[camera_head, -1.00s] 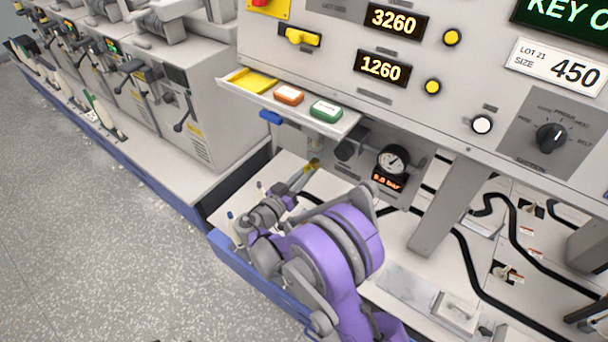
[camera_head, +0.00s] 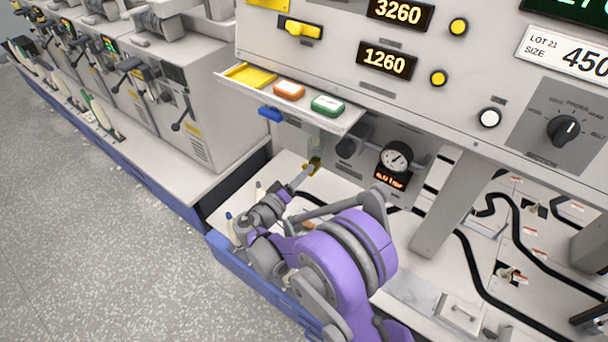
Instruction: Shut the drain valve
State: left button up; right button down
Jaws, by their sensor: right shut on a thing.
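A small yellow handle (camera_head: 314,164), which looks like the drain valve's lever, sits under the machine's front panel, left of the pressure gauge. My right gripper (camera_head: 303,176) reaches up to it from the lower left and is shut on it. The fingers and the handle are small here, so the exact grip and the handle's angle are hard to read. The round gauge (camera_head: 395,157) has a small orange display (camera_head: 391,178) below it; its digits are too blurred to read surely. My left gripper is not in view.
A shelf (camera_head: 345,122) with a yellow tray, an orange box (camera_head: 289,90) and a green box (camera_head: 327,105) juts out above my gripper. A blue handle (camera_head: 270,114) hangs under it. Black hoses (camera_head: 462,262) cross the white deck at right. A blue rail (camera_head: 245,267) runs along the front.

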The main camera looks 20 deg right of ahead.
jog(key=n+b, duration=0.1)
jog(key=n, duration=0.5)
jog(key=shift+n, duration=0.3)
dwell(0.4)
jog(key=c, duration=0.8)
grip_release()
jog(key=v, duration=1.1)
jog(key=shift+d, duration=0.1)
